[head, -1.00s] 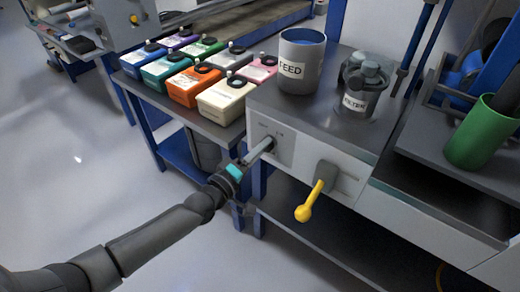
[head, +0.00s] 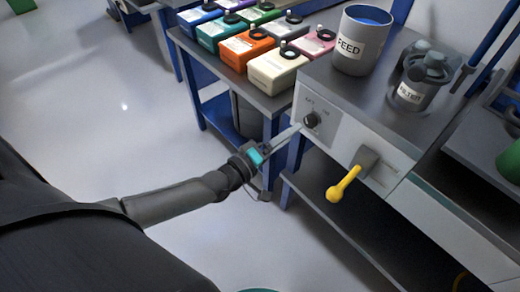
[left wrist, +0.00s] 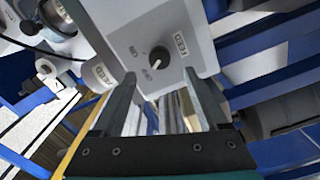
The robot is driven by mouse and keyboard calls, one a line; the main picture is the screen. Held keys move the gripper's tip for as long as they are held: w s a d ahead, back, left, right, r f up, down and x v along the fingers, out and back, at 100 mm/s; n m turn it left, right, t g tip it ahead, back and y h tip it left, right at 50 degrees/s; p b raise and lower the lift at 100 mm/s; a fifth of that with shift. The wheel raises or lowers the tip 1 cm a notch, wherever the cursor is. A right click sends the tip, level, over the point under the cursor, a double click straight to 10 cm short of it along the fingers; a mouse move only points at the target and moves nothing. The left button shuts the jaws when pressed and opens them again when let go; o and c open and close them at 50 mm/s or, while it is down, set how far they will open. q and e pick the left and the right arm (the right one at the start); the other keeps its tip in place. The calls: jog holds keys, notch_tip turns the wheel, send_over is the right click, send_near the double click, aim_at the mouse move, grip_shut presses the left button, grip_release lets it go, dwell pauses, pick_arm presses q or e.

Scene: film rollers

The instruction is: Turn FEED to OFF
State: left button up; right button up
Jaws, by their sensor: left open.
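The FEED knob (head: 311,119) is a small dark round knob on the grey front panel (head: 300,105) of the bench unit. In the left wrist view the knob (left wrist: 158,56) has a white pointer line aimed to the lower left, towards one of two small marks that I cannot read surely. A FEED label (left wrist: 181,44) sits beside it. My left gripper (head: 297,130) is open and empty, just in front of the knob, with a gap between them. In the left wrist view its fingers (left wrist: 160,78) stand apart below the knob. My right gripper is not in view.
A yellow lever (head: 343,184) sticks out right of the knob. A FEED canister (head: 361,45) and a FILTER canister (head: 411,92) stand on the unit. Several coloured boxes fill the side table, with an off-white one (head: 275,68) nearest. The floor at left is clear.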

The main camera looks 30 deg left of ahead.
pick_arm(q)
jog(key=p+v, duration=0.2)
jog(key=v, duration=0.7)
jog(key=shift+s, duration=0.2)
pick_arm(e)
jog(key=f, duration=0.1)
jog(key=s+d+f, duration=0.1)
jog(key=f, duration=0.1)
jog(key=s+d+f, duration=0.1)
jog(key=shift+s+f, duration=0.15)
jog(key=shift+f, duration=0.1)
